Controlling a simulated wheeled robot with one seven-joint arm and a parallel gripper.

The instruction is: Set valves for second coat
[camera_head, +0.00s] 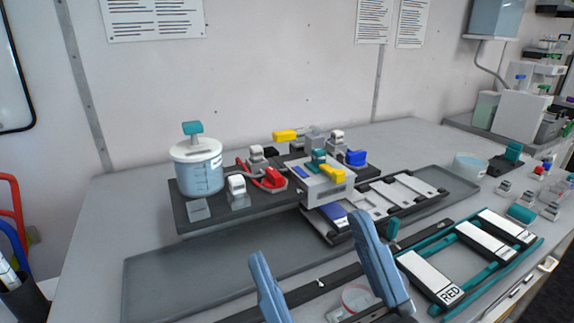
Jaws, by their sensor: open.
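The foam proportioner stands on a dark base plate (190,222) on the counter. A tank with a teal-topped white lid (200,168) holds blue liquid at its left end. A red valve handle (272,179), two yellow handles (285,135) (332,174), a blue handle (356,158) and a teal handle (319,158) sit around a white block (320,188). White-capped fittings (236,186) stand among them. My gripper (310,241) is open, its two blue fingers apart and empty, in front of the proportioner. The handles' exact settings are hard to tell.
A grey tray (140,287) lies before the base plate. Small fittings and a clear bowl (470,166) stand at right. Wall sheets hang behind.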

